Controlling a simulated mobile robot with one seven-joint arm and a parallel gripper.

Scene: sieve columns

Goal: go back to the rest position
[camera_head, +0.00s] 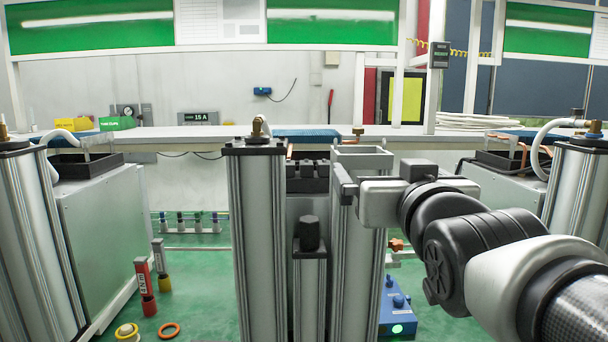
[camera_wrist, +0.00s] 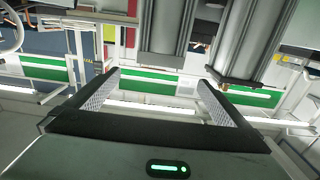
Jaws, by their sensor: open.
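My gripper (camera_head: 342,184) is at the right of centre in the head view, with my arm reaching in from the lower right. It overlaps the upper part of the middle right column (camera_head: 352,285) in the picture; whether they touch cannot be told. That column has an open square top. The wrist view shows the two fingers of my gripper (camera_wrist: 160,80) spread wide, with nothing held between them. The middle left column (camera_head: 258,240) stands upright to the left, with a brass fitting on its capped top.
A short black-topped post (camera_head: 309,240) stands between the middle columns. Outer columns stand at left (camera_head: 35,240) and right (camera_head: 582,190), beside grey cabinets (camera_head: 100,215). A blue box (camera_head: 397,308) and red-labelled cylinders (camera_head: 145,285) are on the green floor. A bench (camera_head: 230,132) runs behind.

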